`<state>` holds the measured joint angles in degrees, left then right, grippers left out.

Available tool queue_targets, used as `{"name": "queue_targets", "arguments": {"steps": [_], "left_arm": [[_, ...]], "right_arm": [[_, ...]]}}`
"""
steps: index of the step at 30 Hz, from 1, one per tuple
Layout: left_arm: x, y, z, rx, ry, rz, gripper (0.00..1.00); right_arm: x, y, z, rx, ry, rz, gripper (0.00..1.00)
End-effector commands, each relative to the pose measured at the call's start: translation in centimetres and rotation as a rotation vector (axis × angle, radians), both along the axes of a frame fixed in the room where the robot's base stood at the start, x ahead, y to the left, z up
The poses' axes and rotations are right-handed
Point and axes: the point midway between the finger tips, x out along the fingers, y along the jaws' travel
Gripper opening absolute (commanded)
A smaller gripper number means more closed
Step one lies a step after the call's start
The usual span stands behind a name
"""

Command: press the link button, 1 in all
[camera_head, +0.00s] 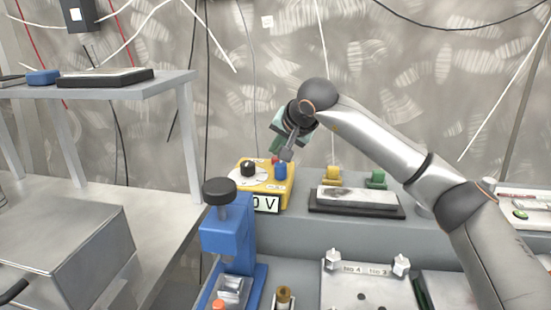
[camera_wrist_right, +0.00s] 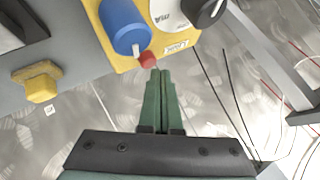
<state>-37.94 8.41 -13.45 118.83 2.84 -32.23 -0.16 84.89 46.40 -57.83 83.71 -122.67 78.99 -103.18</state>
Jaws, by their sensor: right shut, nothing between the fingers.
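A yellow meter box (camera_head: 262,185) stands on the grey bench, with a dark dial, a blue knob (camera_head: 281,171) and a display ending in "0 V". A small red button (camera_wrist_right: 147,60) sits at its edge beside the blue knob; in the head view it is a red spot (camera_head: 275,160) just under my fingers. My right gripper (camera_head: 275,150) is shut and empty. In the right wrist view its green fingertips (camera_wrist_right: 157,71) lie right by the red button; I cannot tell whether they touch it. My left gripper is out of view.
A yellow block (camera_head: 332,174) and a green block (camera_head: 377,179) stand right of the meter, behind a black-based tray (camera_head: 356,212). A blue clamp (camera_head: 230,238) with a black knob stands in front of the meter. A raised shelf (camera_head: 130,90) is at left.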

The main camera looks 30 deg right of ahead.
Motion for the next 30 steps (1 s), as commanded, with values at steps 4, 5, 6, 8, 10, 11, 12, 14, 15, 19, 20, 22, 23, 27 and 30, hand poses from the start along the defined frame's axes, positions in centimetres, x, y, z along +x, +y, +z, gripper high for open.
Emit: {"name": "queue_targets", "arguments": {"steps": [4,5,6,8,10,11,12,14,15,19,20,22,23,27,30], "left_arm": [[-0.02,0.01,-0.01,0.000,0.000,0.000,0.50],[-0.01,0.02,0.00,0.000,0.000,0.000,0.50],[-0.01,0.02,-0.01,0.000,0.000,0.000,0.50],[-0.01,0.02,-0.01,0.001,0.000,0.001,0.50],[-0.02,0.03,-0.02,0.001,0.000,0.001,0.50],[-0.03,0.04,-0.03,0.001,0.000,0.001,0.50],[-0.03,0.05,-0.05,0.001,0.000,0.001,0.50],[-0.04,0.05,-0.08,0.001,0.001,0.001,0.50],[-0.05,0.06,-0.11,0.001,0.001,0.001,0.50],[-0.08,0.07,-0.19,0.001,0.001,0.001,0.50],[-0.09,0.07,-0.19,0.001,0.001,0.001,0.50],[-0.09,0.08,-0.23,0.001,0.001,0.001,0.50],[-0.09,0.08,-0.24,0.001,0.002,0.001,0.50],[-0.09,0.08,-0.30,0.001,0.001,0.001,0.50],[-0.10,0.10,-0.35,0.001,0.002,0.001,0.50]], "right_arm": [[0.00,-0.01,-0.08,0.000,0.000,0.000,0.00],[0.00,-0.01,-0.08,0.000,0.000,0.000,0.00],[0.00,-0.01,-0.08,0.000,0.001,-0.001,0.00],[0.00,-0.01,-0.09,0.000,0.001,-0.001,0.00],[0.00,-0.01,-0.12,0.000,0.001,-0.001,0.00],[0.00,-0.01,-0.13,0.000,0.001,-0.001,0.00],[0.00,-0.01,-0.16,0.000,0.001,-0.001,0.00],[-0.01,-0.01,-0.22,0.000,0.001,-0.001,0.00],[-0.01,-0.01,-0.28,0.000,0.001,-0.001,0.00],[0.00,-0.01,-0.45,0.000,0.001,-0.001,0.00],[-0.01,-0.01,-0.48,0.000,0.001,-0.001,0.00],[-0.01,-0.02,-0.57,-0.001,0.001,-0.001,0.00],[-0.01,-0.02,-0.61,-0.001,0.001,-0.001,0.00],[-0.01,-0.02,-0.80,0.000,0.002,-0.001,0.00],[-0.01,-0.02,-0.94,0.000,0.002,-0.001,0.00]]}}
